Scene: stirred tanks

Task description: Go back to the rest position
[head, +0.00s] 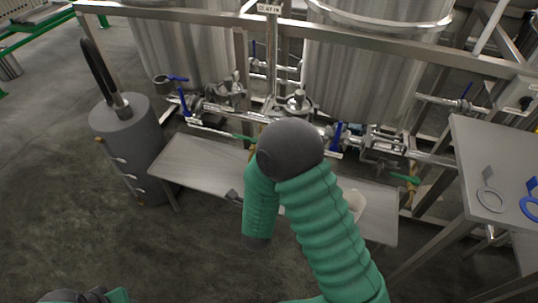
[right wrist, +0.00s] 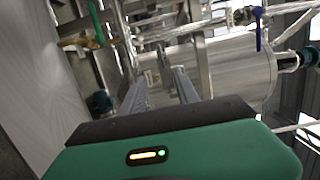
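My right arm reaches up from the bottom of the head view, green and ribbed with a dark rounded elbow, then bends down over a low steel bench (head: 200,163). Its gripper is mostly hidden behind the arm in that view. In the right wrist view my right gripper (right wrist: 160,90) shows two grey fingers standing apart, with nothing seen held between them. Pipes and valves lie beyond the fingertips. Of my left arm only a green and dark piece shows at the bottom left corner of the head view. Its gripper is not seen.
Two steel tanks (head: 365,80) stand behind pipework with blue-handled valves (head: 336,135). A grey cylinder (head: 127,135) with a black hose stands left of the bench. A side table (head: 495,150) at right carries a grey ring tool (head: 490,200) and a blue one (head: 532,207). Floor at left is clear.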

